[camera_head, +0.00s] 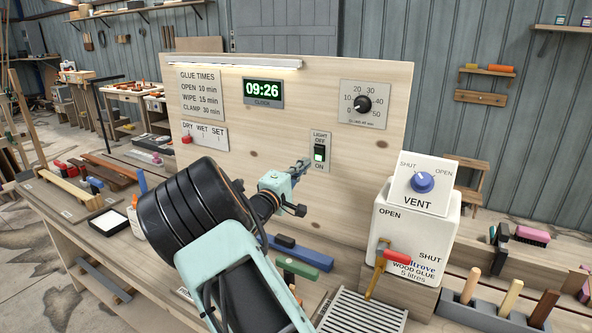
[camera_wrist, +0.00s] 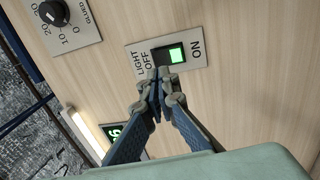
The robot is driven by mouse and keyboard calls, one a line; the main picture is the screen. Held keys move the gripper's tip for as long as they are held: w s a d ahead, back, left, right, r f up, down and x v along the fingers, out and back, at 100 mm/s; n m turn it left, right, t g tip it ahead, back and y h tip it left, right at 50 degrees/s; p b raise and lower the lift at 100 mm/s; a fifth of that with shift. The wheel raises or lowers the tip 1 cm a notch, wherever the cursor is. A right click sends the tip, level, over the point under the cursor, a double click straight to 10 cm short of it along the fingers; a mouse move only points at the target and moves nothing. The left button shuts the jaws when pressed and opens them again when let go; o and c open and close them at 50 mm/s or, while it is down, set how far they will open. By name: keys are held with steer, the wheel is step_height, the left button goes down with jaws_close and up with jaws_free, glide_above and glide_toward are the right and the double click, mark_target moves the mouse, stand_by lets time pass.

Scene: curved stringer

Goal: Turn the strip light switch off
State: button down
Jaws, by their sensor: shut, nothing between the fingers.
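The light switch (camera_head: 319,153) is a dark rocker on a small grey plate on the upright wooden board, marked LIGHT, OFF at the top and ON at the bottom. Its green lit part shows at the ON end. In the wrist view the switch (camera_wrist: 169,54) lies just beyond my fingertips, its green part by the word ON. The strip light (camera_head: 240,64) along the board's top edge is glowing. My gripper (camera_head: 304,164) is shut and empty, its tips close to the plate on the left. In the wrist view my gripper (camera_wrist: 161,78) points at the switch's dark OFF side; I cannot tell if it touches.
A round dial (camera_head: 363,104) is on the board to the right, and a clock (camera_head: 263,92) to the left. A white glue container (camera_head: 415,235) with a blue vent knob (camera_head: 422,182) stands right of my gripper. Clamps (camera_head: 297,252) lie below it.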

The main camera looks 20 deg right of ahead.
mark_target(318, 150)
steer(key=p+x, duration=0.1)
steer(key=x, duration=0.5)
steer(key=shift+w+d+p, duration=0.3)
steer(key=shift+w+d+r+g+y, duration=0.1)
steer(key=shift+w+d+g+y, duration=0.1)
steer(key=shift+d+g+y, duration=0.1)
steer(key=shift+s, duration=0.1)
steer(key=shift+a+b, duration=0.25)
steer(key=shift+b, duration=0.05)
